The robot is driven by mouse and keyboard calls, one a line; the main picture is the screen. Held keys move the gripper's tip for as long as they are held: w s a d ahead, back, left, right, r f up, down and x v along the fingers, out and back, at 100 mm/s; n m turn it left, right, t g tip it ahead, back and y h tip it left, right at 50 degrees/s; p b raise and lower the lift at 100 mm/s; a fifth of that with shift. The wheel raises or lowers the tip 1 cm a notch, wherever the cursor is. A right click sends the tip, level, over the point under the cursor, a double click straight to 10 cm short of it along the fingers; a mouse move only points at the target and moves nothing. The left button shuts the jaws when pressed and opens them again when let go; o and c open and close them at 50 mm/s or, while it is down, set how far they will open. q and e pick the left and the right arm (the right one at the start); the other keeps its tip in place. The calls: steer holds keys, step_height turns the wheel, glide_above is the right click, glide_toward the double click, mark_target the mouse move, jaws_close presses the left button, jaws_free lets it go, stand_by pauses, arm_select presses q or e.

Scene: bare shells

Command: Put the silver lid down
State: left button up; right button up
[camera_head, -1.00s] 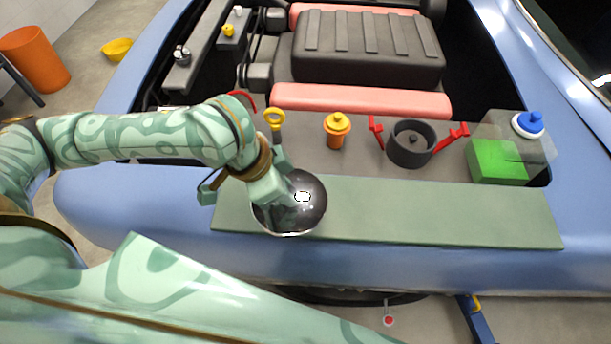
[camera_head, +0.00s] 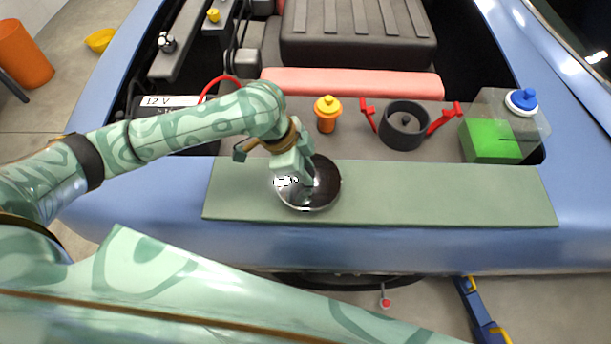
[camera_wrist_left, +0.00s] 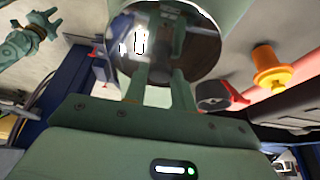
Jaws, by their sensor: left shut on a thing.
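My left gripper (camera_head: 308,180) is shut on the silver lid (camera_head: 328,190), a round, shiny, dark-reflecting disc. In the head view the lid shows over the left part of the green board (camera_head: 450,200) on the car's front edge. I cannot tell whether it touches the board. In the left wrist view the lid (camera_wrist_left: 195,50) is beyond the two fingers (camera_wrist_left: 160,88), which close in on its near side. The gripper hides part of the lid in the head view.
A red cable (camera_head: 218,84) lies left. The board's middle and right are bare.

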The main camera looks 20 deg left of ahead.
arm_select(q)
step_height(320, 180, down, 4)
steer(key=shift+w+r+b, duration=0.15)
steer(key=shift+b, duration=0.6)
steer(key=shift+r, duration=0.1)
steer(key=o, duration=1)
steer(key=shift+r, duration=0.1)
steer(key=p+v, duration=0.4)
steer(key=v, duration=0.8)
